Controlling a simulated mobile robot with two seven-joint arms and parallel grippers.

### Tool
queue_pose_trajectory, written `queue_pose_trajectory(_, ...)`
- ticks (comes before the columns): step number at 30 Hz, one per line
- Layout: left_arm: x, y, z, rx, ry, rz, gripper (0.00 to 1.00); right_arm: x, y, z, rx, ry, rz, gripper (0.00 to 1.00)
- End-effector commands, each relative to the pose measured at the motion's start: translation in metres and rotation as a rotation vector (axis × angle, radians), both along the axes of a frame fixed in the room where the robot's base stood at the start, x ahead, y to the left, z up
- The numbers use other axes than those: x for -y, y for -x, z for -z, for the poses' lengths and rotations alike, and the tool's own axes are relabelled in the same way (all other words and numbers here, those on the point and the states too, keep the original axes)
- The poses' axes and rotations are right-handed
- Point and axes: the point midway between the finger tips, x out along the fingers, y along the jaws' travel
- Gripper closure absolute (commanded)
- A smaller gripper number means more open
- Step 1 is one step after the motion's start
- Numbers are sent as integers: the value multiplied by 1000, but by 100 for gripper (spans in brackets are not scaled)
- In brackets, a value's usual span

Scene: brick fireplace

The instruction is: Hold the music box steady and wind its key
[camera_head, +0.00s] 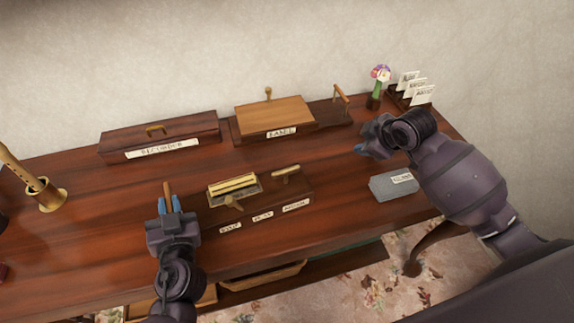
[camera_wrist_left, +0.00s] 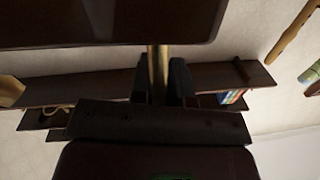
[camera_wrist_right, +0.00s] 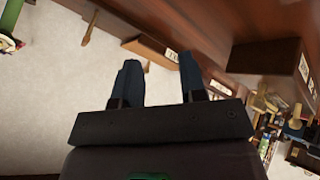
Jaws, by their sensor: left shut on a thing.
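A dark wooden box (camera_head: 265,205) sits at the middle front of the table and appears to be the music box. A brass mechanism (camera_head: 233,187) is on its top. A small brass T-shaped piece (camera_head: 232,204) at its front may be the key. A wooden-handled piece (camera_head: 286,171) lies at its right end. My right gripper (camera_head: 361,149) is open and empty, right of the box.
A lidded case (camera_head: 195,128) and an easel box (camera_head: 270,113) stand at the back. A flower vase (camera_head: 375,100) and card rack (camera_head: 400,97) are back right. A grey cloth (camera_head: 385,190) lies at the front right. A brass-footed recorder (camera_head: 45,195) stands left.

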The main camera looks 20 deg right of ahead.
Motion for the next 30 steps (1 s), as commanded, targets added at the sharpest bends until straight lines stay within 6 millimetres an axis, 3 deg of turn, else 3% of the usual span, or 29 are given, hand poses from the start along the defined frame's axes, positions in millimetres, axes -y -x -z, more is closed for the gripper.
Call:
queue_pose_trajectory(6, 0, 0, 0, 0, 0, 0, 100, -69, -14, -30, -132, -40, -244, 62)
queue_pose_trajectory(15, 0, 0, 0, 0, 0, 0, 100, -138, -4, -74, -329, -24, -591, 62)
queue_pose_trajectory(24, 0, 0, 0, 0, 0, 0, 100, -163, 10, -101, -453, 13, -793, 62)
queue_pose_trajectory(30, 0, 0, 0, 0, 0, -1, 100, -169, 13, -96, -470, 17, -817, 62)
